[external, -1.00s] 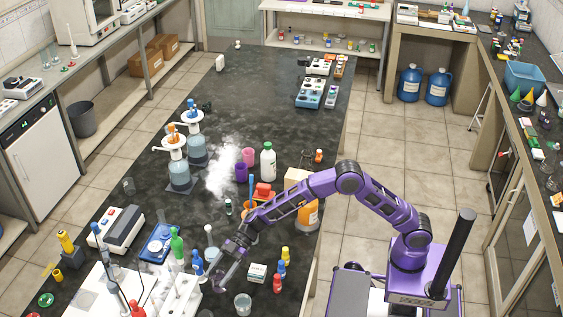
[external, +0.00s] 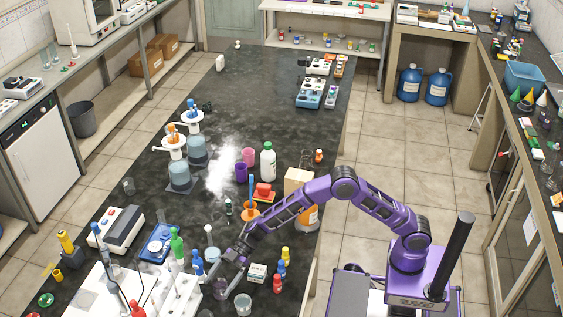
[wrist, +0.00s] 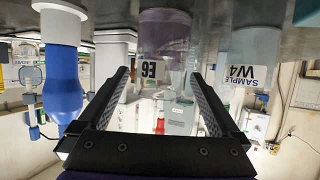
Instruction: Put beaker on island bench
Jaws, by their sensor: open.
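A clear beaker labelled E6 (wrist: 172,55), with a purplish tint, shows upside down in the wrist view, between and beyond the fingertips of my gripper (wrist: 158,82). A second beaker labelled SAMPLE W4 (wrist: 252,52) is beside it on the right. In the external view the tinted beaker (external: 221,289) stands on the dark island bench (external: 190,225), and the clear beaker (external: 243,304) is just right of it. My gripper (external: 229,276) is low at the tinted beaker, open. Contact between fingers and beaker cannot be told.
A blue-topped bottle (external: 198,264) and a white rack (external: 180,298) stand close left of my gripper. A small white box (external: 257,272) and coloured dropper bottles (external: 282,268) are on its right. The far middle of the bench (external: 265,100) is clear.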

